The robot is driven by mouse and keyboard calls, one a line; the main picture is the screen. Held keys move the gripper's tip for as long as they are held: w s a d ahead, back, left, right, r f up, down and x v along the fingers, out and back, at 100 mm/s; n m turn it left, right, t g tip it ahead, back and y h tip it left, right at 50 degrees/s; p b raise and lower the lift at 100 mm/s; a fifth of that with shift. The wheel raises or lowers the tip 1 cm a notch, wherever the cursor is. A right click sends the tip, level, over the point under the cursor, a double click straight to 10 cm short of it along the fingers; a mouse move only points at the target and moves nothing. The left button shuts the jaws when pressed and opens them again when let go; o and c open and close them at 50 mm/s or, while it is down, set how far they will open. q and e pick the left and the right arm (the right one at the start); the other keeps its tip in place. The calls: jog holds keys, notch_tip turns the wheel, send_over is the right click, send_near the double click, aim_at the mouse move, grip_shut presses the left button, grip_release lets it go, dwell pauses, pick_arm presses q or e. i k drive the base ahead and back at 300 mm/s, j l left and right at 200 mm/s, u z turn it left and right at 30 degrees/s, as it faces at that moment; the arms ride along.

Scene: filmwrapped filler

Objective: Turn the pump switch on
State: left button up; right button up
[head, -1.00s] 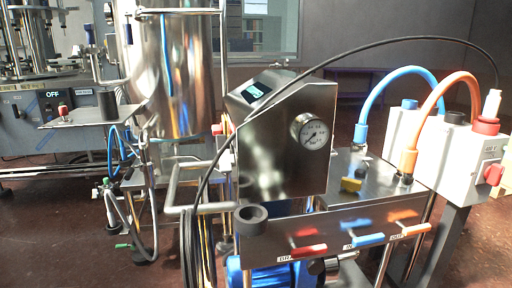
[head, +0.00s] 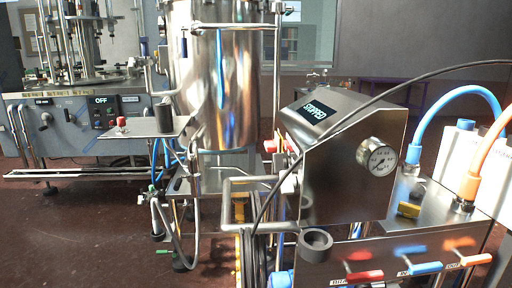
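No switch labelled as the pump switch can be made out. A steel control housing (head: 345,165) stands right of centre in the head view. Its small screen (head: 315,110) reads "STOPPED". A round pressure gauge (head: 377,156) is on its front. The white box (head: 448,150) at the right edge is mostly cut off, and the red switch on its side is out of view. A small yellow block (head: 409,210) sits on the steel top beside the housing. Neither of my grippers is in view.
Red (head: 365,277), blue (head: 425,268) and orange (head: 475,260) lever handles line the steel front. A black cable and blue and orange hoses arch on the right. A steel tank (head: 222,90) stands behind. A machine at left shows "OFF" (head: 104,100). Dark floor is open at lower left.

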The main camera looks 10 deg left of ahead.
aim_at(270, 146)
jog(key=j, duration=0.7)
jog(key=i+j+z, duration=0.1)
jog(key=z, duration=0.3)
jog(key=j+z, duration=0.55)
jog(key=z, duration=0.3)
